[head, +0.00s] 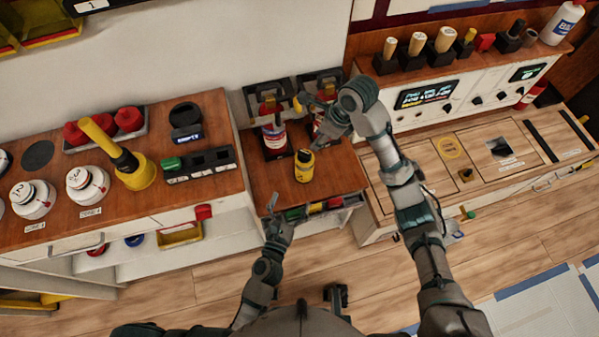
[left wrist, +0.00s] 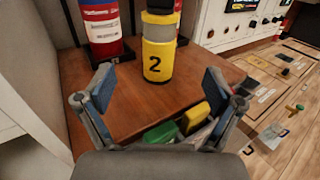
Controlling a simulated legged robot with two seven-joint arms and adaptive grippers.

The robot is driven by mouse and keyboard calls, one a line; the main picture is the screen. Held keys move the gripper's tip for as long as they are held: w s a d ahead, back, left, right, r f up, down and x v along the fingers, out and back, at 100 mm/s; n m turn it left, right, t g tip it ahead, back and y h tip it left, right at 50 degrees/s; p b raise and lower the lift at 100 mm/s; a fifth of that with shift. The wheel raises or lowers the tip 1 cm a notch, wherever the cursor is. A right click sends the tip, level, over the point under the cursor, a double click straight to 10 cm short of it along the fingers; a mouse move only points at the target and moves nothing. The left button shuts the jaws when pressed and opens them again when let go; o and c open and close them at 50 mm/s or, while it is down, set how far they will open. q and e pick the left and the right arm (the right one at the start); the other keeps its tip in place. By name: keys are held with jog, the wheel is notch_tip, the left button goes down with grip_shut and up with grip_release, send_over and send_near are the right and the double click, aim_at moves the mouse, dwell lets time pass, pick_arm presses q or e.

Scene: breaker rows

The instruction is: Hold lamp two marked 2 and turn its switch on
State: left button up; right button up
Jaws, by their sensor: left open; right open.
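My right gripper (head: 314,108) is open above and behind the lamp, near the red bottles. I cannot make out the lamp's switch.
Red cylinders (head: 274,137) stand behind the lamp against the wall. An open drawer with green, yellow and red items (head: 318,208) lies under the front edge. A control panel (head: 425,95) is at right.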

aim_at(304, 161)
pick_arm(q)
jog(key=x, duration=1.4)
jog(key=shift+w+d, duration=0.1)
jog(key=shift+w, duration=0.2)
